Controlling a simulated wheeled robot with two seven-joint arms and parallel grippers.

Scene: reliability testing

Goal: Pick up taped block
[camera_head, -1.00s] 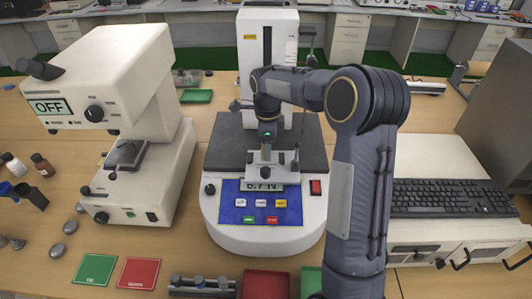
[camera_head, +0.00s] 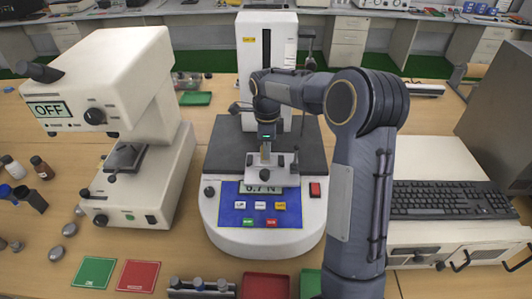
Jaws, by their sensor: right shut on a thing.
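My right arm reaches over the testing machine (camera_head: 263,240) from the right. My right gripper (camera_head: 265,165) points down at the machine's front, just above its display, which reads about 6.7 N. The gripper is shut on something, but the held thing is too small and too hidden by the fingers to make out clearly. I cannot pick out a taped block for certain. My left gripper is not in view.
A white instrument (camera_head: 125,110) with an OFF display stands at left. A green card (camera_head: 94,272) and a red card (camera_head: 138,276) lie in front. A red tray (camera_head: 266,286) and a rack of cylinders (camera_head: 200,288) are at the front edge. A keyboard (camera_head: 452,199) is at right.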

